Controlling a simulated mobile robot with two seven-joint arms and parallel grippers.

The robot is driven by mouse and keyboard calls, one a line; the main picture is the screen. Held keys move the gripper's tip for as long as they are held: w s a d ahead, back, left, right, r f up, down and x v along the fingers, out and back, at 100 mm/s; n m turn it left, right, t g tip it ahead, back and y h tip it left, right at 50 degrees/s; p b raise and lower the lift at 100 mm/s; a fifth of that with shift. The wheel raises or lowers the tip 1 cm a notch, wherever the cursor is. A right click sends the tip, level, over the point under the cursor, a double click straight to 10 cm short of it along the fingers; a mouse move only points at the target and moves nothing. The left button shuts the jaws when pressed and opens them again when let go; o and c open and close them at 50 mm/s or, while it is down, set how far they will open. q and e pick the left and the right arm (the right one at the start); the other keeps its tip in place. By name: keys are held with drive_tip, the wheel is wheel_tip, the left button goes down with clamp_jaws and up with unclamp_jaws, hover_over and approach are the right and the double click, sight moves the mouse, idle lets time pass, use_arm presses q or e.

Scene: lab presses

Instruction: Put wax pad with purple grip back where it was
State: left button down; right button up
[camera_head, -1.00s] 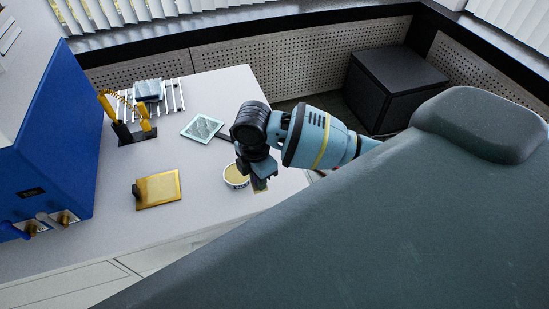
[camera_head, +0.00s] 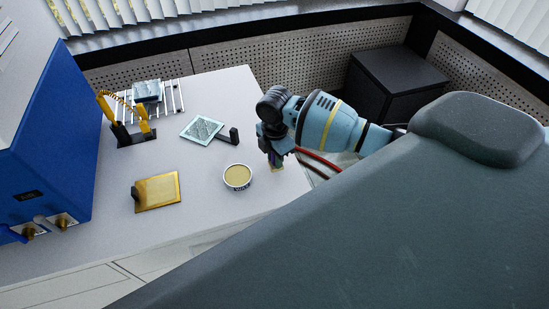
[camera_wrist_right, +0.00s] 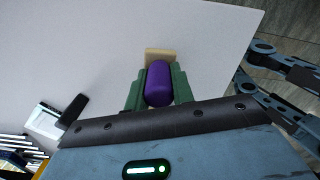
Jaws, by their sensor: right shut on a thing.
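The wax pad with purple grip shows in the right wrist view as a purple grip (camera_wrist_right: 158,84) with a pale tan pad (camera_wrist_right: 160,54) beyond it. My right gripper (camera_wrist_right: 158,90) is shut on the purple grip, one green finger on each side. In the head view my right gripper (camera_head: 274,158) is at the right edge of the table, and a bit of the tan pad (camera_head: 277,168) shows below it. I cannot tell whether the pad touches the table. A round tin of yellow wax (camera_head: 237,176) stands just left of the gripper. My left gripper is not in view.
On the white table (camera_head: 215,100) are a patterned plate with a black handle (camera_head: 202,129), a gold plate (camera_head: 158,190), a rod rack (camera_head: 172,95) and a black stand with yellow tools (camera_head: 134,132). A blue machine (camera_head: 55,140) stands at the left.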

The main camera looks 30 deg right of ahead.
drive_tip(key=shift+f, duration=0.45)
drive_tip(key=shift+f, duration=0.2)
drive_tip(key=o, duration=1)
drive_tip(key=shift+r, duration=0.1)
wheel_tip(320, 180, up, 12)
drive_tip(key=shift+r+p, duration=0.1)
drive_tip(key=shift+p, duration=0.4)
